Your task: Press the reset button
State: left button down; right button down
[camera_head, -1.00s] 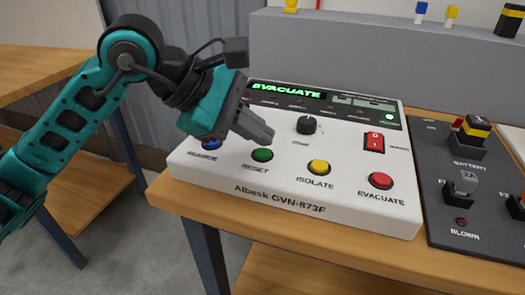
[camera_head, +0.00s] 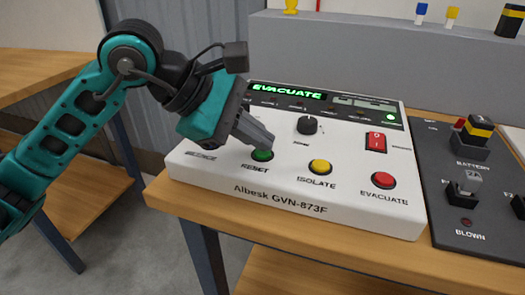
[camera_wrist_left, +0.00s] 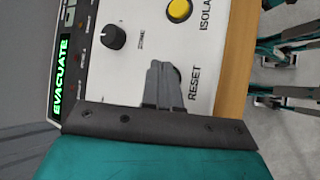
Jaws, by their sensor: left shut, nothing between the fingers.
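The white control panel (camera_head: 300,197) stands on a wooden table, its display reading EVACUATE in green. The green reset button (camera_head: 262,155) is at its front left, above the RESET label. My left gripper (camera_head: 268,145) is shut and empty, its fingertips right at the top of the green button; whether they touch it, I cannot tell. In the left wrist view my shut fingers (camera_wrist_left: 160,84) cover the button beside the RESET label. My right gripper is not in view.
A yellow ISOLATE button (camera_head: 320,167), a red EVACUATE button (camera_head: 383,181), a black knob (camera_head: 307,125) and a red switch (camera_head: 376,143) are on the same panel. A dark board (camera_head: 462,190) with a battery lies to the right.

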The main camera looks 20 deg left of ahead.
aim_at(256, 154)
pick_arm(q)
jog(key=shift+f+b, duration=0.25)
jog(key=shift+b, duration=0.05)
dwell(0.5)
jog(key=shift+r+p, duration=0.55)
jog(key=shift+r, duration=0.3)
jog(key=shift+r+p, duration=1.75)
jog(key=shift+r, duration=0.8)
